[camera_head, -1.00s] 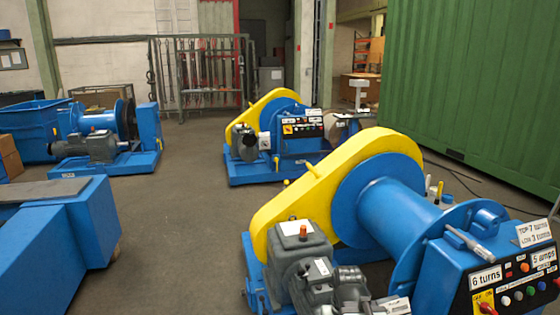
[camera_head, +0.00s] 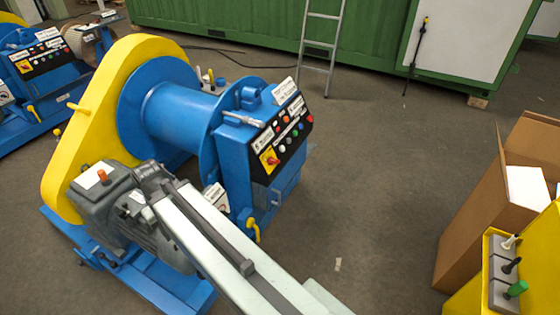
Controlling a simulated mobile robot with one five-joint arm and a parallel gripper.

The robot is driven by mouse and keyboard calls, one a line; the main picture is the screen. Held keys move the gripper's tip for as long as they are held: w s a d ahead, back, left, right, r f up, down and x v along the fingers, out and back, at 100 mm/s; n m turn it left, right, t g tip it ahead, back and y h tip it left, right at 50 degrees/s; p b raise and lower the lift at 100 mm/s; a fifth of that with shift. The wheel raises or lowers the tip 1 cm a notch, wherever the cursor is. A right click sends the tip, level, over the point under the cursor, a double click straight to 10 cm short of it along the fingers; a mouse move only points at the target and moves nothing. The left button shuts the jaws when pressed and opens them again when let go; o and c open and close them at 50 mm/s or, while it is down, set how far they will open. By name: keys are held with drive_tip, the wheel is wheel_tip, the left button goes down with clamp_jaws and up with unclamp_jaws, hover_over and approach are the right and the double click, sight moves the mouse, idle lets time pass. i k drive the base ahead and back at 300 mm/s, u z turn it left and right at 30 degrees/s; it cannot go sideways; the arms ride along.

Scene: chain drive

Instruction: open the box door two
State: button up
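A blue control box (camera_head: 234,150) with a sloped black button panel (camera_head: 283,137) stands at the right end of the near blue and yellow winch (camera_head: 180,110). A blue panel with what looks like a handle (camera_head: 284,188) shows on its lower front; it looks closed. I cannot tell which door is door two. My light grey arm reaches from the bottom edge up to the left. My gripper (camera_head: 152,178) appears at its far end, dark against the grey motor (camera_head: 115,205), left of the box. Its fingers are too unclear to tell open or shut.
Open floor (camera_head: 370,180) lies right of the box. A cardboard carton (camera_head: 475,215) and a yellow stand with levers (camera_head: 500,260) stand at the right. A ladder (camera_head: 318,45) leans on the green container (camera_head: 240,25) behind. Another winch (camera_head: 35,75) stands at left.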

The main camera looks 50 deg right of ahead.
sight(278, 187)
drive_tip(key=z, duration=1.7)
drive_tip(key=i, duration=0.05)
drive_tip(key=u, duration=0.2)
